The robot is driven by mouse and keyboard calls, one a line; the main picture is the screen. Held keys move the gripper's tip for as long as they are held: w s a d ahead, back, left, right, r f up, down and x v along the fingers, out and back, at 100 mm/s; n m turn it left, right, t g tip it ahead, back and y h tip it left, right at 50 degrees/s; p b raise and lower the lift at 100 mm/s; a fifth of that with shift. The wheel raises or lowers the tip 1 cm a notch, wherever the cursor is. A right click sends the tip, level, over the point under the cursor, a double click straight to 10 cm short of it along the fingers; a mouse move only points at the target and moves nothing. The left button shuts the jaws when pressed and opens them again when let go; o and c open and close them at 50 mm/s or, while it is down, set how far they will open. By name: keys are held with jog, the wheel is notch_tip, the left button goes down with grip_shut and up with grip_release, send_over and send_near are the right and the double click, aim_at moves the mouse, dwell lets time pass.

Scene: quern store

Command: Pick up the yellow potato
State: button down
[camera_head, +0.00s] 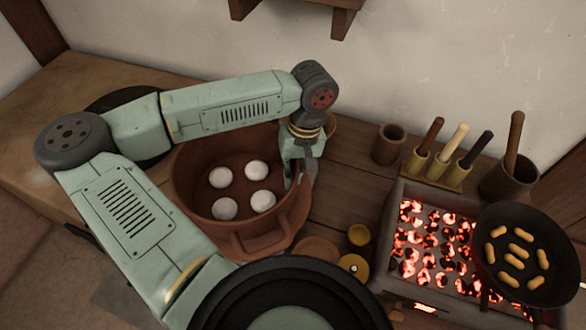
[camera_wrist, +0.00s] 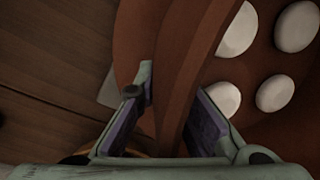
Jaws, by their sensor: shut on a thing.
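Several elongated yellow pieces (camera_head: 519,250) lie in a black pan at the right; I cannot tell whether they are potatoes. No other yellow potato can be made out. My gripper (camera_head: 295,180) is at the right rim of a brown clay pot (camera_head: 190,165), far left of the pan. In the wrist view my gripper (camera_wrist: 172,118) has one finger on each side of the pot's wall (camera_wrist: 180,75) and is shut on it. Several white round things (camera_head: 225,209) lie inside the pot, apart from the fingers.
The black pan (camera_head: 487,273) sits over the right part of a brazier of glowing coals (camera_head: 413,268). Wooden-handled tools stand in a holder (camera_head: 437,172) behind it, beside a dark mortar (camera_head: 497,182). A small brown cup (camera_head: 388,150) and yellow dishes (camera_head: 354,268) are near the pot.

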jog(key=shift+f, duration=0.1)
jog(key=c, duration=1.7)
grip_release()
